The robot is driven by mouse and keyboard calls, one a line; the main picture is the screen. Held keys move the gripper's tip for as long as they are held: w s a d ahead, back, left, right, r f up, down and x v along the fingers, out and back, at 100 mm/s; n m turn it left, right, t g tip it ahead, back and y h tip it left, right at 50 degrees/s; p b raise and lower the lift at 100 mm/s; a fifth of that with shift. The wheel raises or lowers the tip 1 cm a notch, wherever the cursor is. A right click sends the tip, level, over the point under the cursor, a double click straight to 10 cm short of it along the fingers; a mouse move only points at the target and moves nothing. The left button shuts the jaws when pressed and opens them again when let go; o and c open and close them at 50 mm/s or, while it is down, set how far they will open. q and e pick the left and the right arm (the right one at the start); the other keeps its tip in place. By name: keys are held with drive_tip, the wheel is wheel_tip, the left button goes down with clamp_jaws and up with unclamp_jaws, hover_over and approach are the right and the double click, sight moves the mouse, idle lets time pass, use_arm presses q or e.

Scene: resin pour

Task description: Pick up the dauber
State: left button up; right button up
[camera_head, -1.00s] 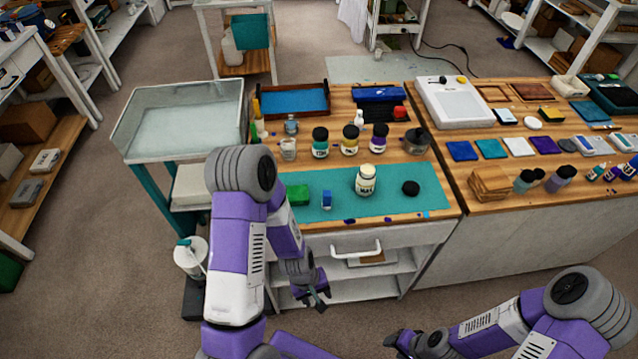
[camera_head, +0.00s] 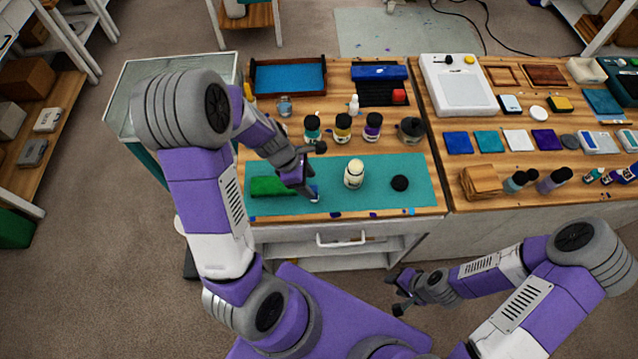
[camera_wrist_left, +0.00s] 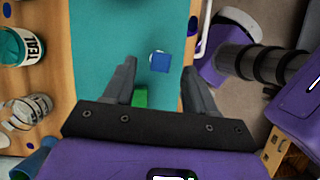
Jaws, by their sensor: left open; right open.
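The dauber, a small blue block with a white part, stands on the teal mat (camera_head: 415,170). In the head view the dauber (camera_head: 315,192) is partly hidden by my left gripper (camera_head: 314,174). In the left wrist view the dauber (camera_wrist_left: 160,62) shows between the two fingertips, apart from both fingers. My left gripper is open and empty, pointing down over the mat; its exact height is hard to tell. My right gripper (camera_head: 396,291) is open and empty, in front of the bench and away from the mat.
A green block (camera_head: 266,186) lies just left of the dauber, under my left wrist. Teal, yellow and purple jars (camera_head: 343,128) line the back of the mat. The mat's front right is clear.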

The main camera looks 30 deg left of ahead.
sight(313, 188)
use_arm(q)
drive_tip(key=shift+b+x, duration=0.3)
drive_tip(key=shift+x, duration=0.65)
drive_tip(key=b+x, duration=0.2)
drive_tip(key=x, duration=0.2)
drive_tip(key=shift+d+f, duration=0.1)
drive_tip(key=shift+f, duration=0.15)
drive_tip(key=shift+r, duration=0.1)
drive_tip(key=shift+c, duration=0.3)
clamp_jaws()
wheel_tip(313, 188, up, 10)
drive_tip(key=p, duration=0.5)
